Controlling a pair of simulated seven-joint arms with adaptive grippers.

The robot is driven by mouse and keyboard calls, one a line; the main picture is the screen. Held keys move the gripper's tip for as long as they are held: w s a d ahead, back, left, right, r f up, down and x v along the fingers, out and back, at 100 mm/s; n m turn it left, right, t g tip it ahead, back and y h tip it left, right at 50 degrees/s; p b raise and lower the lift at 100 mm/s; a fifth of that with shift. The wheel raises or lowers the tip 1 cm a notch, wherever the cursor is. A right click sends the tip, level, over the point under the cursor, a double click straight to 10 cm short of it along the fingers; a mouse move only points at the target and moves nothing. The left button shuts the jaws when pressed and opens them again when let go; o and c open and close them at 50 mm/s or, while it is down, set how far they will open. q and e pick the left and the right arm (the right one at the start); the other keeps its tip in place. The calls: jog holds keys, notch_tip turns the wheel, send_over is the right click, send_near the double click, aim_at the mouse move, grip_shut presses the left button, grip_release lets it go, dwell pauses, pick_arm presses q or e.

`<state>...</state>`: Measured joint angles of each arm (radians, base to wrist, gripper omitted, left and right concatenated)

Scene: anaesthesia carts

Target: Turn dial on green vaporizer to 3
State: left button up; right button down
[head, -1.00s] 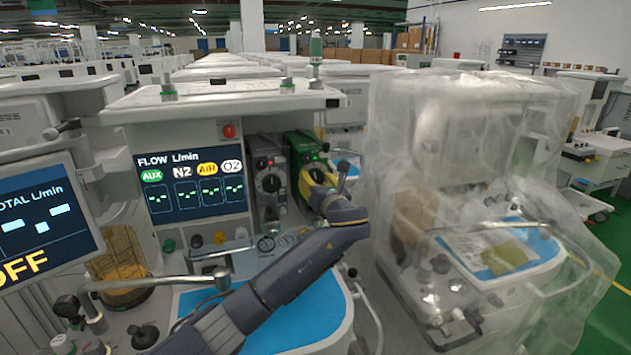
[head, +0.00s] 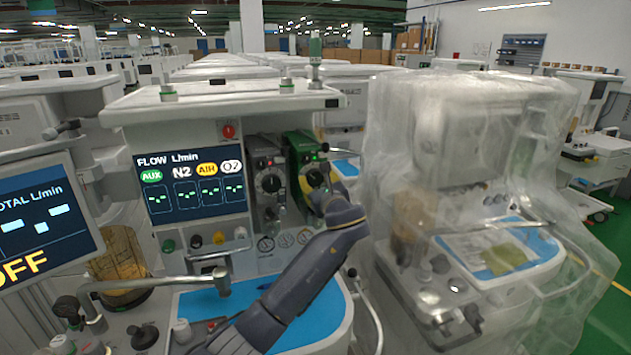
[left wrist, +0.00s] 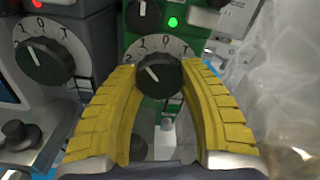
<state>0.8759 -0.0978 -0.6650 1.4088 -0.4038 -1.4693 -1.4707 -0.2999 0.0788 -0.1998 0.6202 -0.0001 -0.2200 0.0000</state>
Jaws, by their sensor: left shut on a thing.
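The green vaporizer (head: 300,146) stands on the front of the middle cart, right of a grey vaporizer (head: 264,160). Its black dial (left wrist: 159,75) sits on a white numbered scale (left wrist: 178,46) in the left wrist view, with a green light above it. My left gripper (left wrist: 158,73) has its two yellow fingers on either side of this dial and is shut on it. The dial's white mark points to the upper left in the left wrist view. In the head view the gripper (head: 314,184) partly covers the dial. My right gripper is in neither view.
The grey vaporizer's black dial (left wrist: 43,62) is close to the left finger. A flow screen (head: 195,182) is further left. A cart under clear plastic (head: 470,170) stands to the right. A blue work surface (head: 325,315) lies below my left arm.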

pick_arm(q)
jog(key=o, duration=1.3)
jog(key=v, duration=1.2)
